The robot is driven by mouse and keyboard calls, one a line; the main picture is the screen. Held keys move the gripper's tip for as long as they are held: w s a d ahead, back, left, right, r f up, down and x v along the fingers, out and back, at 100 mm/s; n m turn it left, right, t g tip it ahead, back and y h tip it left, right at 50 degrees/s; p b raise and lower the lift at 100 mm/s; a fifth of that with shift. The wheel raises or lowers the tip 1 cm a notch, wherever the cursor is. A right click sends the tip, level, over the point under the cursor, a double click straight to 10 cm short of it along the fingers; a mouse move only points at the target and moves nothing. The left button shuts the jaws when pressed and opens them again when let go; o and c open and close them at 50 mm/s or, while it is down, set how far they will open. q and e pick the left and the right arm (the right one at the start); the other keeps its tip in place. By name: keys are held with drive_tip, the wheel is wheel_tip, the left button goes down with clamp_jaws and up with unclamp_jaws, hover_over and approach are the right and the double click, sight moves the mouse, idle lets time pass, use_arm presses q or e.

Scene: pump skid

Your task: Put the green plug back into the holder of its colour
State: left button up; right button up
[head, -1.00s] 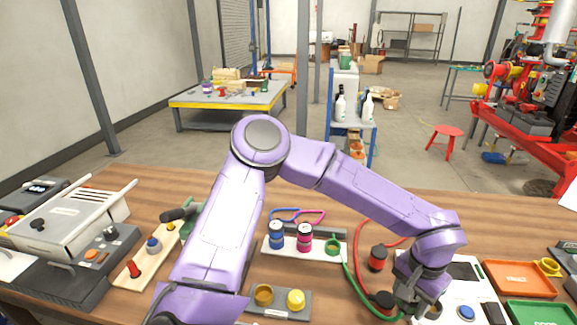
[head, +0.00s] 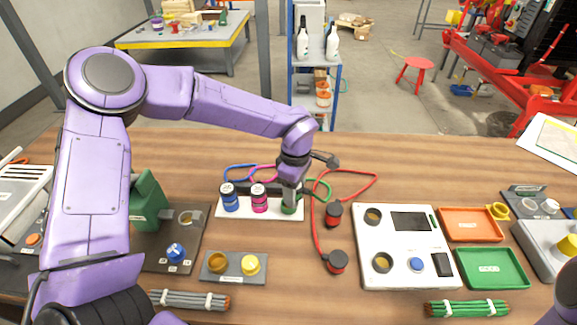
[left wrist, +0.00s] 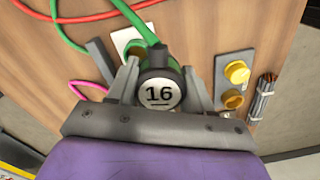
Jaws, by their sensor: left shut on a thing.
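The green plug (left wrist: 160,92), with a white end marked 16, is gripped between the fingers of my left gripper (left wrist: 161,72). Its green cable (left wrist: 138,18) runs off behind it. In the head view my left gripper (head: 290,198) points down at the right end of the white holder strip (head: 244,211), over the green ring holder (head: 289,208). A blue plug (head: 229,198) and a magenta plug (head: 259,198) stand upright in the strip. My right gripper is out of view.
Two dark plugs on red cable, one (head: 333,214) behind the other (head: 337,262), lie right of the strip. A white panel (head: 394,225) and orange (head: 470,224) and green (head: 491,268) trays stand further right. A grey block with yellow rings (head: 233,264) stands in front.

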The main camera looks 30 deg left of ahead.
use_arm(q)
drive_tip(key=w+a+r+n+p, duration=0.1)
drive_tip(key=w+a+n+p, duration=0.2)
drive_tip(key=n, duration=1.3)
drive_tip(key=f+b, duration=0.5)
drive_tip(key=shift+w+a+f, duration=0.1)
drive_tip(key=shift+w+a, duration=0.05)
drive_tip(key=shift+a, duration=0.05)
drive_tip(key=shift+r, duration=0.25)
drive_tip(key=shift+w+f+t+b, duration=0.1)
drive_tip(key=shift+w+t+b, duration=0.05)
drive_tip(key=shift+t+b, duration=0.3)
drive_tip(key=shift+w, duration=0.1)
drive_tip(key=shift+s, duration=0.2)
